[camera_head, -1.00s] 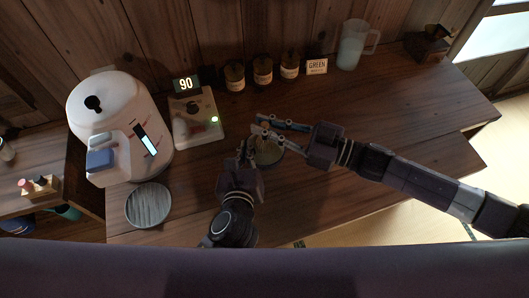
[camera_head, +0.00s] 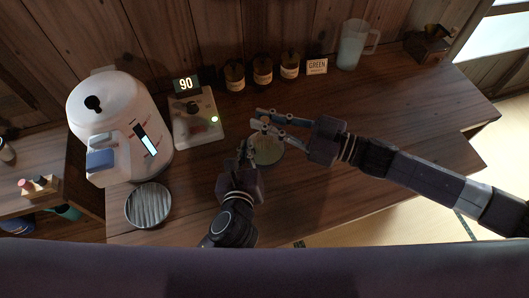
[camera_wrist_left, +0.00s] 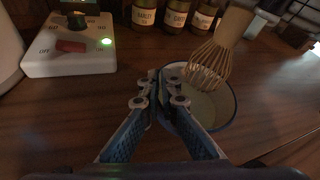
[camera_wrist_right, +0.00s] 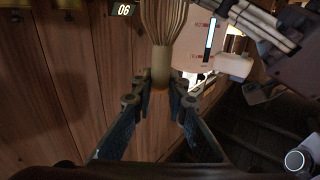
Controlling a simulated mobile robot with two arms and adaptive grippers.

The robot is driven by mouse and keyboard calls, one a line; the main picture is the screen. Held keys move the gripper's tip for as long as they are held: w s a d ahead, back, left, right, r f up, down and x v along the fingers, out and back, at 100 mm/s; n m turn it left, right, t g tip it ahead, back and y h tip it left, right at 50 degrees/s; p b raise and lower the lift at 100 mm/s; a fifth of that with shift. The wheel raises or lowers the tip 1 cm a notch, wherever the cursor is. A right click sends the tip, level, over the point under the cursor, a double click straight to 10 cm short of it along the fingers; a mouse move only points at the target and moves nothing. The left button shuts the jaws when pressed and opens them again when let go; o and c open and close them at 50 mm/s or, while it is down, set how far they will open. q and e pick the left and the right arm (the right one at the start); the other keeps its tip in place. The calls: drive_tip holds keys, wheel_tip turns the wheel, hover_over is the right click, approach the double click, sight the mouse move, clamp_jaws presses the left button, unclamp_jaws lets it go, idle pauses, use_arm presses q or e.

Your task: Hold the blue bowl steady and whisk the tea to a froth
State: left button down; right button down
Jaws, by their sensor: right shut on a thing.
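The blue bowl (camera_head: 268,155) sits on the wooden counter with pale green tea in it; its blue rim shows in the left wrist view (camera_wrist_left: 234,112). My left gripper (camera_head: 246,150) is at the bowl's left rim, its fingers drawn together on the rim (camera_wrist_left: 162,80). My right gripper (camera_head: 262,120) is shut on the handle of the bamboo whisk (camera_wrist_left: 212,58), also seen in the right wrist view (camera_wrist_right: 163,35). The whisk tilts, its tines down inside the bowl; whether they touch the tea is unclear.
A white kettle (camera_head: 115,115) and a dark ridged round dish (camera_head: 148,205) are at the left.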

use_arm(q)
drive_tip(key=shift+s+f, duration=0.1)
drive_tip(key=shift+f, duration=0.25)
use_arm(e)
drive_tip(key=shift+r, duration=1.95)
use_arm(q)
drive_tip(key=c, duration=2.6)
unclamp_jaws()
drive_tip(key=shift+c, duration=0.2)
drive_tip(key=o, duration=0.5)
drive_tip(key=shift+o, duration=0.3)
drive_tip(key=shift+r, duration=0.1)
drive_tip(key=v, duration=1.1)
drive_tip(key=shift+s+r, duration=0.2)
drive_tip(key=shift+s, duration=0.15)
